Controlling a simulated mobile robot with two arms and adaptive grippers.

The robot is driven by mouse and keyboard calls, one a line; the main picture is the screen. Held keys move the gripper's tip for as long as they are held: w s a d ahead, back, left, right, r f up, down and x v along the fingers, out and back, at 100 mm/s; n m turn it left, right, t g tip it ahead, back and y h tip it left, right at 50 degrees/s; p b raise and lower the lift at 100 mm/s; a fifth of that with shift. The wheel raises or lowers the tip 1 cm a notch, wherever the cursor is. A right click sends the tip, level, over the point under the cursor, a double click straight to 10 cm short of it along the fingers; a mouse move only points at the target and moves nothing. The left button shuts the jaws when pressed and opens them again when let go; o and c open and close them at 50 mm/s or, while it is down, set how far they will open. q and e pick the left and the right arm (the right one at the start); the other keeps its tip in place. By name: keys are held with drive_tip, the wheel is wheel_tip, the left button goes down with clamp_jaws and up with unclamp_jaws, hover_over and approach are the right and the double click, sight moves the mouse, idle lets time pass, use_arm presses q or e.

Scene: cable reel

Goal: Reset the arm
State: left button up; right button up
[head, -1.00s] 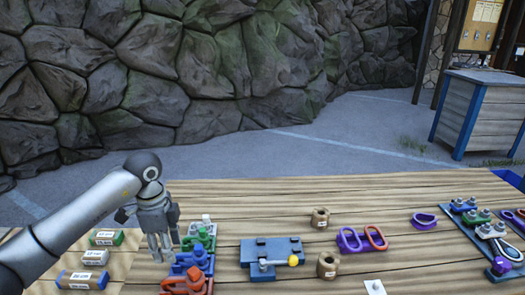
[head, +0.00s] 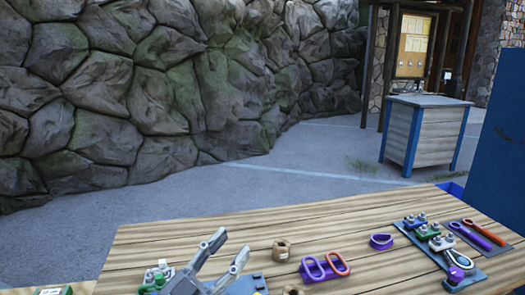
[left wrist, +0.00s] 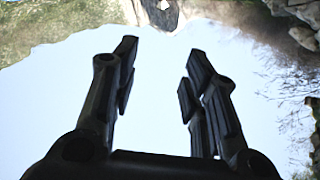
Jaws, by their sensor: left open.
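My left gripper (head: 232,250) shows at the bottom of the head view, raised above the near part of the wooden table (head: 180,235). Its two fingers are apart and point up. In the left wrist view the same gripper (left wrist: 157,75) is open, with nothing between its fingers and bright sky behind them. The gripper partly hides a blue block (head: 245,287) on the table. My right gripper is not in view.
A blue panel (head: 500,150) stands at the right. A wooden cabinet (head: 432,135) stands beyond.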

use_arm(q)
drive_tip(key=s+a+f+n+g+y, duration=0.1)
drive_tip(key=s+a+f+n+y, duration=0.1)
drive_tip(key=a+f+n+y, duration=0.5)
drive_tip(key=s+a+f+n+g+y, duration=0.1)
drive_tip(key=s+a+f+n+y, duration=0.1)
drive_tip(key=a+f+n+y, duration=0.5)
drive_tip(key=s+f+m+g, duration=0.4)
drive_tip(key=s+f+g, duration=0.8)
drive_tip(key=s+f, duration=0.85)
drive_tip(key=s+f+g, duration=0.1)
drive_tip(key=s+f, duration=0.1)
drive_tip(key=f, duration=1.1)
drive_tip(key=s+f, duration=0.2)
drive_tip(key=f, duration=1)
drive_tip(key=s+a+f+g, duration=0.1)
drive_tip(key=s+a+f, duration=0.1)
drive_tip(key=s+f, duration=1.3)
drive_tip(key=shift+s+a+y, duration=0.3)
drive_tip(key=shift+s+a, duration=0.1)
drive_tip(key=shift+s, duration=0.1)
